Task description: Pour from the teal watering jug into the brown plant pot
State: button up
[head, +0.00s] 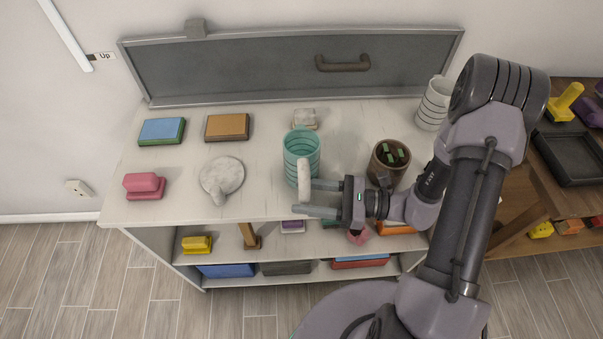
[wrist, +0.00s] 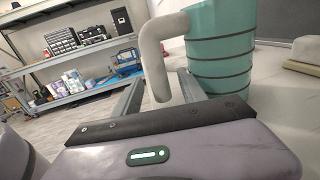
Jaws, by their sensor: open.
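The teal watering jug (head: 296,146) stands upright on the white rack top, with dark bands and a pale handle (head: 303,182) facing the front. In the wrist view the jug (wrist: 221,50) is at the upper right and its handle (wrist: 158,55) hangs down between my fingers. My gripper (head: 318,198) is open, its two fingers reaching left on either side of the handle. The brown plant pot (head: 374,172) stands on the rack top right of the jug, with green pieces inside, just behind my wrist.
A white banded mug (head: 434,103) stands at the back right. A round pale lidded item (head: 222,176) lies left of the jug. Blue-green (head: 162,131) and orange-brown (head: 227,127) blocks and a pink block (head: 144,186) are farther left. A grey panel with a handle (head: 260,72) stands behind.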

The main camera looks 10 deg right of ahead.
jog(key=shift+a, duration=0.35)
grip_shut()
dwell(1.2)
